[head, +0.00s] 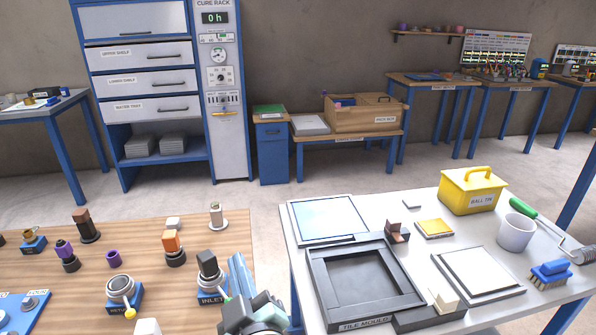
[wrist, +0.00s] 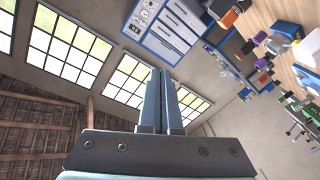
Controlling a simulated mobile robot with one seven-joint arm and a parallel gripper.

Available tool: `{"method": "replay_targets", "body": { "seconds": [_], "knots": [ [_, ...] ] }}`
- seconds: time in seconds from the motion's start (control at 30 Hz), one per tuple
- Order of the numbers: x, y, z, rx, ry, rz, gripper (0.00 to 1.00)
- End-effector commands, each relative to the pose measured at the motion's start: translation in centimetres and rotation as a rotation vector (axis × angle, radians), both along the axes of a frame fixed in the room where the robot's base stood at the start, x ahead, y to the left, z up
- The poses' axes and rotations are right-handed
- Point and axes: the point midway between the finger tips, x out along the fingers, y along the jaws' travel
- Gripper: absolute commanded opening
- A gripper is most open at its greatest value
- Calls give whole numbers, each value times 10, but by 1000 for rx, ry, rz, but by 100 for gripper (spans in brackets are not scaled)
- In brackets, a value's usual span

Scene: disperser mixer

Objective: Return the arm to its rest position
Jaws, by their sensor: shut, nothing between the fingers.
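My gripper (head: 238,262) shows at the bottom middle of the head view. It stands by the right end of the wooden bench, near the gap between the bench and the white table. In the wrist view the two dark fingers of my gripper (wrist: 160,75) lie side by side, shut, with nothing held. The fingers point up toward windows and the wall in that view, which looks tilted. Most of my arm is out of view.
The wooden bench (head: 190,235) holds several fittings, including the INLET block (head: 211,297) close beside my gripper. The white table (head: 405,215) holds a tile mould (head: 325,290), a yellow ball tin (head: 473,192) and a white cup (head: 516,233). Open floor lies behind both.

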Motion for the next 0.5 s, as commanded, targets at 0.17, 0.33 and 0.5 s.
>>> {"method": "replay_targets", "body": {
  "seconds": [0.17,0.33,0.5],
  "knots": [
    [2,-26,152,143,-175,-82,0],
    [-23,-51,279,303,-344,-132,0],
    [-68,-75,390,476,-521,-148,0]
  ]
}}
